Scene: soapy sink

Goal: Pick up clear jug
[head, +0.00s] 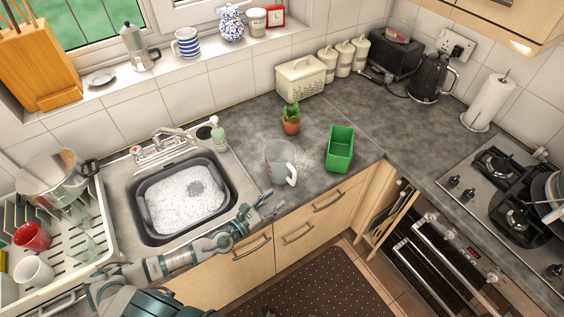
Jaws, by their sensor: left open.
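The clear jug (278,160) stands on the grey worktop to the right of the sink. Its white handle (292,175) points toward the lower right. My left gripper (273,203) is open and empty. It is below and slightly left of the jug in the picture, near the worktop's front edge, apart from the jug. My right gripper is not in view.
A green container (340,148) and a potted plant (291,119) stand near the jug. The sink (136,210) holds a basin of foamy water. A soap bottle (219,134) stands behind it. The worktop right of the green container is clear.

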